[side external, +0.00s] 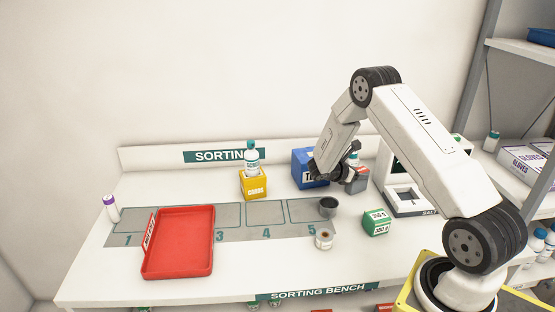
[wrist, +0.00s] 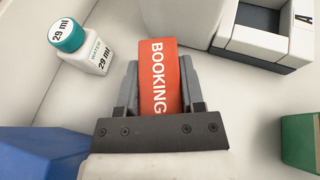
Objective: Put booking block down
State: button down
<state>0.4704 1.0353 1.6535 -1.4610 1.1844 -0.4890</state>
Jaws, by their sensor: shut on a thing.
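The booking block (wrist: 162,75) is red with white lettering reading BOOKING. In the wrist view it sits between the two fingers of my gripper (wrist: 164,90), which is shut on it. In the side view my gripper (side external: 350,168) is at the back of the bench, just right of the blue box. The block cannot be made out clearly there. I cannot tell whether its underside touches the bench.
The blue box (side external: 306,167), a teal-capped bottle (wrist: 80,50) and a white scale (wrist: 262,38) are close by. A green block (side external: 376,222), grey cup (side external: 328,207) and small jar (side external: 324,239) stand in front. A red tray (side external: 180,242) lies left, on numbered bays.

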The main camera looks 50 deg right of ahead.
jog(key=shift+c, duration=1)
grip_release()
jog(key=shift+f, duration=0.1)
jog(key=shift+a+r, duration=0.1)
jog(key=shift+r, duration=0.1)
jog(key=shift+w+a+r, duration=0.25)
jog(key=shift+w+a, duration=0.1)
jog(key=shift+a, duration=0.25)
jog(key=v, duration=1)
jog(key=shift+a, duration=0.25)
